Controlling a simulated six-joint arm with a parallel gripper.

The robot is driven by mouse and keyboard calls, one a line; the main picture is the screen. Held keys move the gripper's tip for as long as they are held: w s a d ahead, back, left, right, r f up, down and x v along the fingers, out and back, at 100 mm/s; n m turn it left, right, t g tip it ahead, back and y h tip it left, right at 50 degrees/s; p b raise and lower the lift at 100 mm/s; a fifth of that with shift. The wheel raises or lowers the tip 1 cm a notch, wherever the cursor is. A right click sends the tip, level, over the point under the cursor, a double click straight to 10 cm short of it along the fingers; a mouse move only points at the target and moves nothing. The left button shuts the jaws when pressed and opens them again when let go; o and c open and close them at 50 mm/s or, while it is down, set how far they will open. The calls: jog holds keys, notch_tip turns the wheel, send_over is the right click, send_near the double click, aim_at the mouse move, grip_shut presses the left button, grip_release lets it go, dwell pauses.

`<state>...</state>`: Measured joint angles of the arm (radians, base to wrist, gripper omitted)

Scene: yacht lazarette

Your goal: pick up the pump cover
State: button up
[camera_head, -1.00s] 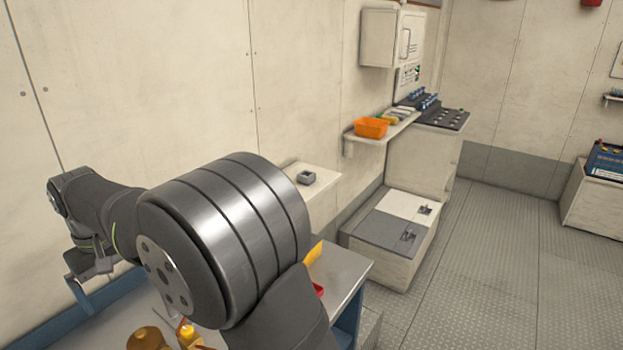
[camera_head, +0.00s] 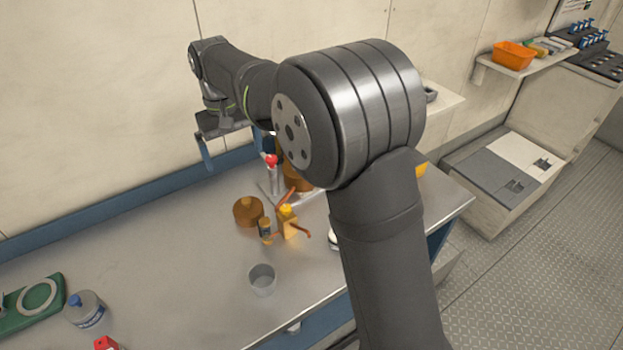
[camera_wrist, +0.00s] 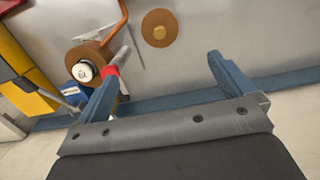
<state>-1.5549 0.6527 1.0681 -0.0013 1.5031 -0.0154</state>
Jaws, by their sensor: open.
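A round bronze piece with a raised knob, which looks like the pump cover (camera_head: 247,211), lies on the metal bench top. In the wrist view the pump cover (camera_wrist: 160,28) is a brown disc with a gold centre, beyond my fingertips and apart from them. My gripper (camera_head: 232,142) hangs at the back of the bench near the wall, behind the cover. In the wrist view my gripper (camera_wrist: 167,82) has its two blue fingers spread, with nothing between them.
A second bronze body (camera_head: 296,177) stands right of the cover, partly hidden by my arm. A red-topped tool (camera_head: 272,162), a yellow item (camera_head: 287,222) and orange pipes are close by. A grey cup (camera_head: 262,280) stands nearer. The bench's left middle is clear.

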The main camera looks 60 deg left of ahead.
aim_at(245, 198)
jog(key=f, duration=0.6)
jog(key=d+f, duration=0.1)
jog(key=f, duration=1)
jog(key=shift+d+f, duration=0.2)
jog(key=shift+f, duration=0.1)
jog(key=c, duration=1.2)
